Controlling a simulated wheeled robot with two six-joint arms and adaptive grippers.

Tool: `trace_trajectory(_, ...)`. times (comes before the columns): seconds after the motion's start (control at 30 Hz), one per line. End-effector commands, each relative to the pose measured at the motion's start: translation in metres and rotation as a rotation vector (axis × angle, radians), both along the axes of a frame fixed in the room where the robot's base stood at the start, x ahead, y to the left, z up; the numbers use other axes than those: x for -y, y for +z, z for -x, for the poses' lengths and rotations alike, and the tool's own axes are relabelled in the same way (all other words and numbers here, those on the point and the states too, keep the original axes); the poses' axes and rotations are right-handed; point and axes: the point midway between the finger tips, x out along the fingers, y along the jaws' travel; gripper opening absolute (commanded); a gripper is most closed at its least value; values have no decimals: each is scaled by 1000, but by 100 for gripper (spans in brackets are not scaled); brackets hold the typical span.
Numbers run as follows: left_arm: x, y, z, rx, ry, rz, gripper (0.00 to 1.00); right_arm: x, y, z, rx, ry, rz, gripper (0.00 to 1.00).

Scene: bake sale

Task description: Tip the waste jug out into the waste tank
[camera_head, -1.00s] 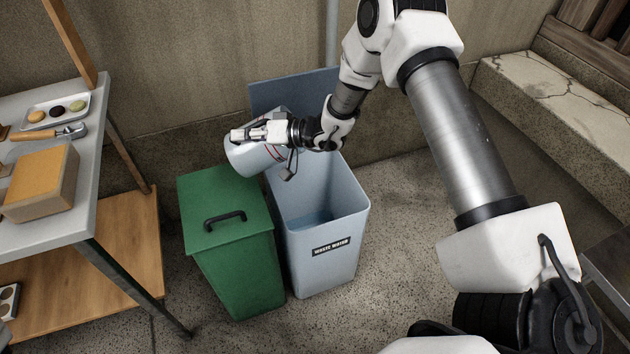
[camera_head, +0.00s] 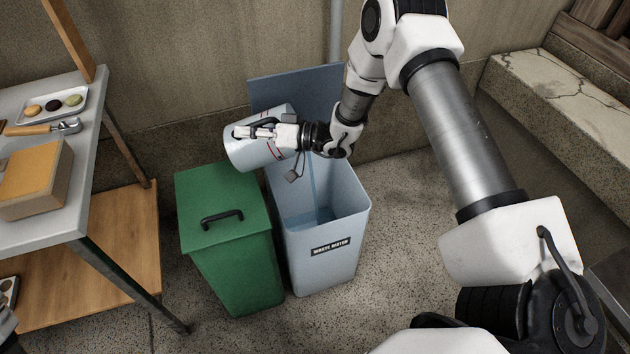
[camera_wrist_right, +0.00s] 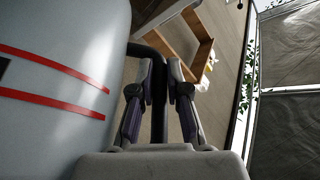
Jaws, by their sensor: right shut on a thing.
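The waste jug (camera_head: 245,152) is a white cylinder with red stripes, tipped over on its side above the tank's back left. My right gripper (camera_head: 243,132) is shut on its black handle. The right wrist view shows the jug's striped wall (camera_wrist_right: 60,55) beside my fingers (camera_wrist_right: 160,90), with the dark handle between them. The pale blue waste tank (camera_head: 325,275), labelled "WASTE WATER", stands open below. A thin bluish stream (camera_head: 312,180) falls into it, and liquid shows inside. The jug's mouth is hidden behind my gripper and wrist.
A green lidded bin (camera_head: 230,265) stands against the tank's left side. The tank's blue lid (camera_head: 290,90) is raised against the wall. A table (camera_head: 85,205) with a box and tray is at left. A stone ledge (camera_head: 560,100) is at right.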

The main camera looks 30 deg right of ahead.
Motion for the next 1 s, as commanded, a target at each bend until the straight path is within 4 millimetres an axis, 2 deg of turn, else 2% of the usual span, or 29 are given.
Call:
trace_trajectory(0.5, 0, -3, 0, 0, 0, 0, 39, -4, 1, 8, 24, -3, -24, 0)
trace_trajectory(1.0, 0, -18, 0, 0, 0, 0, 39, 4, -4, 3, 41, -1, -51, 0)
